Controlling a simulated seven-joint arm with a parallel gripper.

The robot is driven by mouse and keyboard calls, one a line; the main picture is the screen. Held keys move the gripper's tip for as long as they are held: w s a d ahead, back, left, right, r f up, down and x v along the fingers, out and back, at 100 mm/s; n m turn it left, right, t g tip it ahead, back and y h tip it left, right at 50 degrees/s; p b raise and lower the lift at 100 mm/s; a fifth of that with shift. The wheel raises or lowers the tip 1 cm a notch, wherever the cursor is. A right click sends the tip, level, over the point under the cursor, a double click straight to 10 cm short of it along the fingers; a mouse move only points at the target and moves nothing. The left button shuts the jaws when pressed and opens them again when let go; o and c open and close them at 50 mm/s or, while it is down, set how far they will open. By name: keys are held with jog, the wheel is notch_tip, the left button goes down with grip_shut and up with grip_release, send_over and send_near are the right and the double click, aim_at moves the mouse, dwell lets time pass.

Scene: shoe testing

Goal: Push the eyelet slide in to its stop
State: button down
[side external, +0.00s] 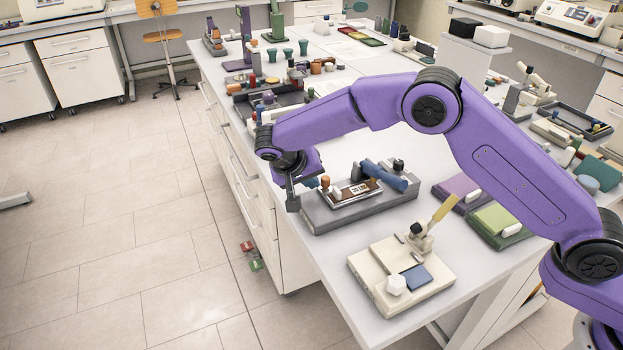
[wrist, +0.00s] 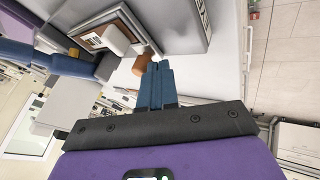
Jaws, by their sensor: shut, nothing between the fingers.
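A grey fixture (side external: 330,216) lies near the table's left edge. It bears a low slide unit with a brown, labelled top plate (side external: 362,189); I take this to be the eyelet slide. An orange knob (side external: 324,182) stands at its left end, with a white block beside it. The wrist view shows the orange knob (wrist: 141,64), the white block (wrist: 113,39) and the brown plate (wrist: 92,39). My gripper (side external: 314,182) is shut and empty, its blue fingers level and pointing at the knob. The fingertips (wrist: 158,66) appear right beside the knob; contact cannot be told.
A blue cylinder (side external: 384,175) and dark posts stand behind the plate on the fixture. A cream fixture (side external: 370,268) with a yellow-handled lever sits in front. Purple and green pads (side external: 497,222) lie to the right. The table edge runs just left of my gripper.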

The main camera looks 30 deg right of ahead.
jog(key=shift+d, duration=0.15)
jog(key=shift+d, duration=0.65)
jog(key=a, duration=0.4)
jog(key=shift+w+a, duration=0.25)
jog(key=shift+a, duration=0.1)
jog(key=v, duration=1)
jog(key=shift+r, duration=0.1)
